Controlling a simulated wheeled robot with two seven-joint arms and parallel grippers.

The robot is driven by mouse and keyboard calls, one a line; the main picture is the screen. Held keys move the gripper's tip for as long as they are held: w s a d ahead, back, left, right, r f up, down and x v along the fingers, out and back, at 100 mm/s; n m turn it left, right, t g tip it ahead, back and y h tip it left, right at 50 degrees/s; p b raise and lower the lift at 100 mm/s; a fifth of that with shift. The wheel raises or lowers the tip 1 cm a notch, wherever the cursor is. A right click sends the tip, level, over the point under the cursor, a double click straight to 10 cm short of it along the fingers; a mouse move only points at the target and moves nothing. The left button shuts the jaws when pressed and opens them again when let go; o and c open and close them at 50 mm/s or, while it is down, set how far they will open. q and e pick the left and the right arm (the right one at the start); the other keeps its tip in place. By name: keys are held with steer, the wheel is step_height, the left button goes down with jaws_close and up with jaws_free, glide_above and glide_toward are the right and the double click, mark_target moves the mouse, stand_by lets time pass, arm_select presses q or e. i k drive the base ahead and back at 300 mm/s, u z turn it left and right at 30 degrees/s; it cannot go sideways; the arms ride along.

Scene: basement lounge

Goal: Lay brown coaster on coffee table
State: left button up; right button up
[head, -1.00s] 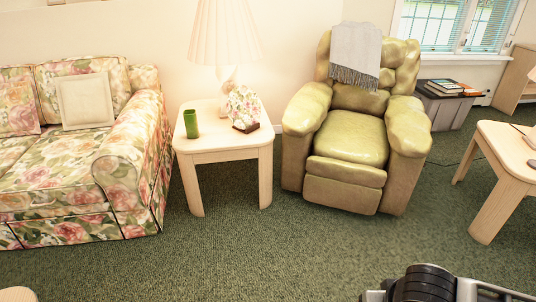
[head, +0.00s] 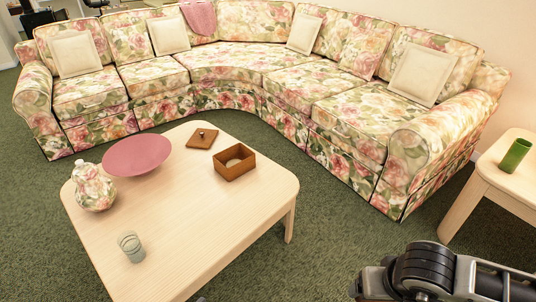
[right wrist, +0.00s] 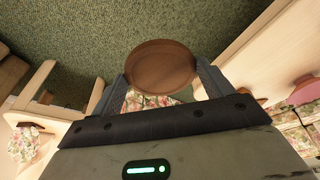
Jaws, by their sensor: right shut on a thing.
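The brown coaster (right wrist: 162,66) is a round wooden disc with a raised rim, seen in the right wrist view. My right gripper (right wrist: 161,70) is shut on it, with one finger at each side. In the head view only part of my right arm shows, at the bottom right; the coaster is not visible there. The coffee table (head: 205,225) is pale wood with rounded corners, left of my right arm. A light wood surface, apparently this table, also shows at the right of the right wrist view (right wrist: 265,50). My left gripper is not in view.
On the coffee table are a pink bowl (head: 137,155), a floral vase (head: 94,190), a glass (head: 131,247), a brown square lid (head: 201,139) and an open brown box (head: 234,170). Its near middle and right are clear. A floral sofa (head: 345,120) curves behind; a side table (head: 500,185) stands right.

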mark_target(232, 217)
steer(key=u, duration=0.15)
steer(key=i, duration=0.9)
steer(key=u, duration=1.6)
